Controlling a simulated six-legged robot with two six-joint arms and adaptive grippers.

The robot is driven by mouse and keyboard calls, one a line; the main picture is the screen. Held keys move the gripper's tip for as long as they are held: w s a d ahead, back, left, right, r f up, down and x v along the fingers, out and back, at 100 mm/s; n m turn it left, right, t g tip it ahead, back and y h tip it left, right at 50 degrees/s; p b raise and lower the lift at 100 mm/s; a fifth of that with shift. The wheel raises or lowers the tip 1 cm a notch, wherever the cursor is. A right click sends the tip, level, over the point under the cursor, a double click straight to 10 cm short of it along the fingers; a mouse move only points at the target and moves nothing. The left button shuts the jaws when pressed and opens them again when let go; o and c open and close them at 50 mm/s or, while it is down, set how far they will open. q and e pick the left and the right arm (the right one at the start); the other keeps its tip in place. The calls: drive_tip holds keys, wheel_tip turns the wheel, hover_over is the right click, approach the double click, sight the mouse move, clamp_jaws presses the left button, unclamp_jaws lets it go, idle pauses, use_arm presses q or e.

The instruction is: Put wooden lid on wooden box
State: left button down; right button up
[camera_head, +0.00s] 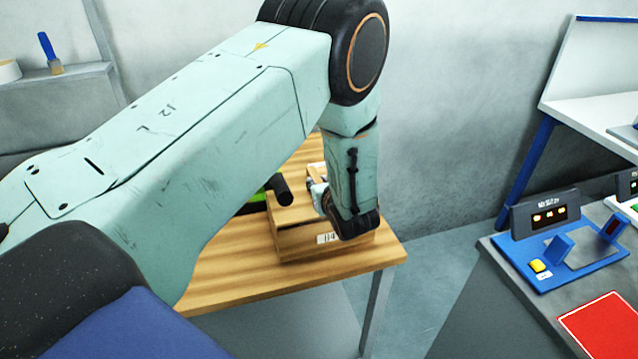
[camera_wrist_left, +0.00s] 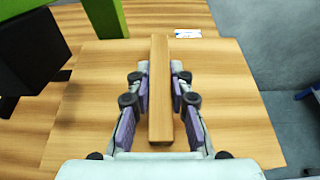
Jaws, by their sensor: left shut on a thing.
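The wooden box (camera_head: 345,248), with a white label on its front, stands on the wooden table near its right end. The wooden lid (camera_head: 292,212) is over the box's top in the head view, partly hidden by my left arm. I cannot tell whether it rests fully on the rim. In the left wrist view the lid (camera_wrist_left: 230,110) is a wide flat panel with a raised wooden bar (camera_wrist_left: 160,75) as its handle. My left gripper (camera_wrist_left: 160,88) is shut on this bar, one finger on each side. My right gripper is in neither view.
A green and black object (camera_head: 252,203) stands left of the box; its green part (camera_wrist_left: 105,18) also shows in the wrist view. The wooden table (camera_head: 225,275) is bare in front. A grey bench with a blue device (camera_head: 560,260) and red panel (camera_head: 605,322) stands at right, across a floor gap.

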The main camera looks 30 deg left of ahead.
use_arm(q)
drive_tip(key=shift+w+f, duration=0.15)
drive_tip(key=shift+f, duration=0.1)
drive_tip(key=shift+f+b, duration=0.15)
drive_tip(key=shift+b, duration=0.2)
drive_tip(key=c, duration=1.1)
unclamp_jaws()
drive_tip(key=v, duration=0.7)
drive_tip(key=shift+s+d, duration=0.15)
drive_tip(key=shift+s, duration=0.15)
drive_tip(key=shift+w, duration=0.1)
